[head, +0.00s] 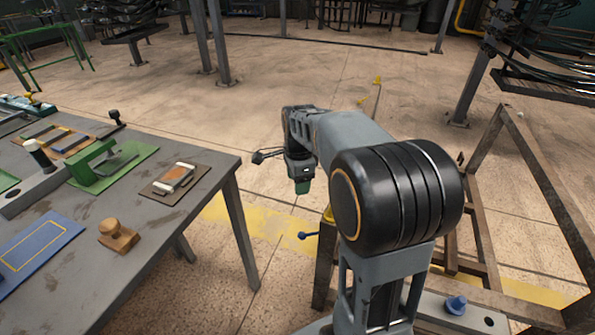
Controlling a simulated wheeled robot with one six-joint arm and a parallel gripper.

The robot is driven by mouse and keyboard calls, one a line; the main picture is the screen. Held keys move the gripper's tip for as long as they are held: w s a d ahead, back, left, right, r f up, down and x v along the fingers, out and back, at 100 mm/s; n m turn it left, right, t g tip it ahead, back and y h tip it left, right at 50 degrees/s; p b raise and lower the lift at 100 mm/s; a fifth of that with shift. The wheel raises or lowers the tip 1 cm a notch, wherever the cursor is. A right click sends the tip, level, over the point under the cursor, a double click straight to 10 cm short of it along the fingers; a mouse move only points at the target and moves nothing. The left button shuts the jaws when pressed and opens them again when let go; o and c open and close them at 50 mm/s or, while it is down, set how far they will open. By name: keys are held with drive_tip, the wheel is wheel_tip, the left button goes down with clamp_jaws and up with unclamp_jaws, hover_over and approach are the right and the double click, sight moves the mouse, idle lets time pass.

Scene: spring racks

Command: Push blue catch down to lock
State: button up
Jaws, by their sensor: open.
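A small blue knob on a short lever (308,236) sticks out left from the top of a dark frame post, below my arm; it may be the blue catch. A second blue knob (456,305) sits on a grey plate at the bottom right, so I cannot be sure which one is the catch. My gripper (303,188) points down beyond and above the lever knob, apart from it in the picture. Its fingers are small and partly hidden, with green at the tip. I see nothing held in it. My arm hides part of the frame behind it.
A grey workbench (205,172) on the left bears a green stapler-like tool (92,160), a wooden stamp (118,236) and a blue mat (38,250). A rusty metal frame (550,190) stands at right. Open floor lies beyond.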

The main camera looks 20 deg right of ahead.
drive_tip(key=shift+s+a+r+n+p, duration=0.3)
drive_tip(key=shift+s+r+n, duration=0.15)
drive_tip(key=shift+r, duration=0.2)
drive_tip(key=s+a+r+n+t+p, duration=0.1)
drive_tip(key=s+a+r+n+p, duration=0.2)
drive_tip(key=s+r+n+p, duration=0.4)
drive_tip(key=s+a+r+n+t+p, duration=0.2)
drive_tip(key=s+r+n+p, duration=0.5)
drive_tip(key=n, duration=0.4)
drive_tip(key=shift+a+r+p, duration=0.65)
drive_tip(key=shift+r+p, duration=0.2)
drive_tip(key=shift+p, duration=0.3)
